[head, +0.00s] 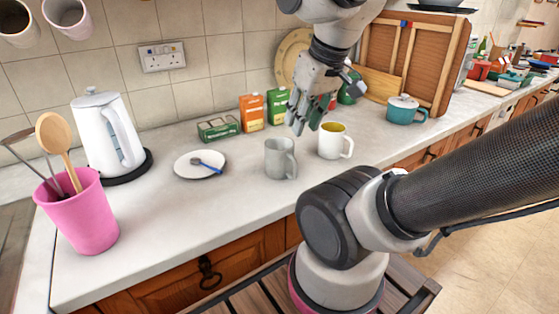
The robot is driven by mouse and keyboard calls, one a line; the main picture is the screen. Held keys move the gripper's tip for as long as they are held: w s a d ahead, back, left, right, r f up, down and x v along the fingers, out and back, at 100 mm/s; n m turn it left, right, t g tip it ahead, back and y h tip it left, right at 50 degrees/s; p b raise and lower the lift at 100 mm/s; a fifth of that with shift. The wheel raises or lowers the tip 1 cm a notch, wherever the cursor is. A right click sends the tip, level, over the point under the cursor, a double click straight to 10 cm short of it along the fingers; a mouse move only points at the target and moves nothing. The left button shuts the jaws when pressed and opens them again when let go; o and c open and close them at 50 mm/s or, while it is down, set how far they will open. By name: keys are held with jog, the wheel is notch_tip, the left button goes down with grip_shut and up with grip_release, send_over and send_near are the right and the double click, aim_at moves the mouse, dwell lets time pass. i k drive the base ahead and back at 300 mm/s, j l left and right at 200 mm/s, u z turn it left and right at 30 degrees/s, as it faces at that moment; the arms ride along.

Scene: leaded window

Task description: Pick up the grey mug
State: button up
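The grey mug (279,160) stands upright on the white counter, with its handle toward the right. My gripper (301,125) hangs above and slightly right of the mug, pointing down, with its fingertips just over the mug's height in the picture. The two fingers are apart, with nothing seen between them. I cannot tell the exact depth between the fingertips and the mug. A white mug with a yellow inside (335,142) stands just right of the grey mug.
A white plate with a blue spoon (186,167) lies left of the mug. Green and orange boxes (252,112) stand behind. A white kettle (104,135) and pink utensil holder (85,220) are at left. A teal pot (404,112) stands at right. The counter's front is clear.

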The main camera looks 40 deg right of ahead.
aim_at(281, 163)
jog(key=k+l+u, duration=0.35)
jog(key=k+l, duration=0.6)
jog(key=k+l+u, duration=0.1)
jog(key=l, duration=0.25)
jog(key=k+l+u, duration=0.1)
jog(key=l, duration=0.25)
